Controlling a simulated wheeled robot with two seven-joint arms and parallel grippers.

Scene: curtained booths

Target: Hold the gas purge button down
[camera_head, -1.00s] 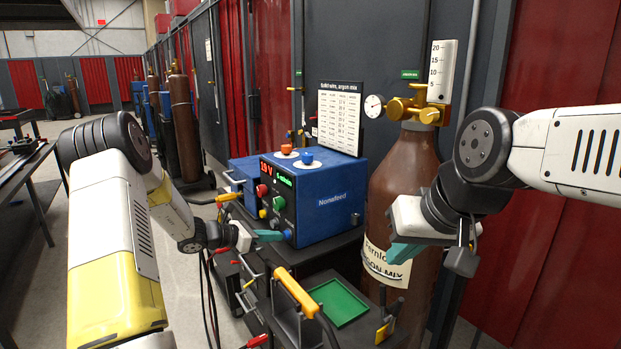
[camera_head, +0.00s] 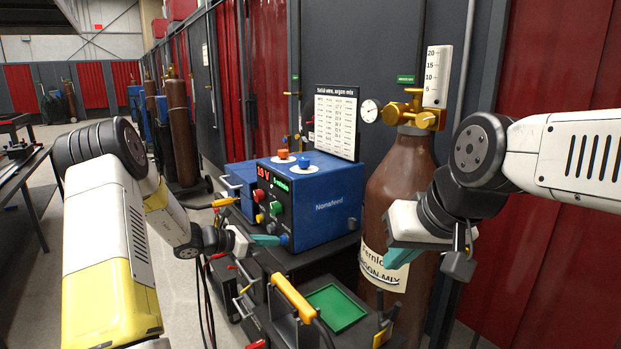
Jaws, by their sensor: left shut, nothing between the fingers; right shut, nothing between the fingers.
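The blue Nonafeed machine (camera_head: 327,208) stands on a dark cart in the middle, its front panel facing left. The panel carries a red button (camera_head: 258,195), a green knob (camera_head: 276,208), a yellow button (camera_head: 260,218) and a lit display (camera_head: 264,174). Their labels are too small to read, so I cannot tell which is the gas purge button. My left gripper (camera_head: 266,240) is shut and empty, its teal fingertips low in front of the panel, near a blue fitting (camera_head: 285,240). I cannot tell if they touch. My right gripper (camera_head: 401,258) is shut and empty, in front of the brown cylinder.
The brown gas cylinder (camera_head: 399,180) with brass regulator and gauge (camera_head: 369,111) stands right of the machine. A settings chart (camera_head: 336,122) stands behind it. Below are a green tray (camera_head: 336,308) and a yellow-handled torch (camera_head: 298,298). Cables hang below my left gripper.

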